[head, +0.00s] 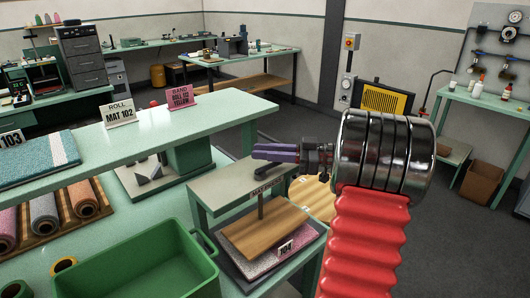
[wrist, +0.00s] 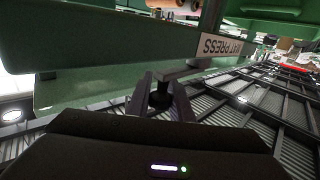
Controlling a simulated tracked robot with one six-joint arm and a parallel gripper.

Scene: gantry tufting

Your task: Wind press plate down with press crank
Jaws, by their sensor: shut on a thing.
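The mat press stands in the middle of the head view, with a grey-topped beam (head: 225,188) and a small MAT PRESS sign (head: 268,186). A dark screw (head: 260,207) runs down from the beam to the wooden press plate (head: 262,230). The plate lies over a speckled mat (head: 238,258) tagged 104; I cannot tell whether they touch. My gripper (head: 272,152), with purple fingers, is above the beam. In the wrist view my gripper (wrist: 162,98) is shut on the dark handle of the press crank (wrist: 181,72). The sign (wrist: 221,46) appears upside down there.
A green bin (head: 135,255) stands at the front left. Rolled mats (head: 45,220) lie at the left. Open floor (head: 440,230) is at the right.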

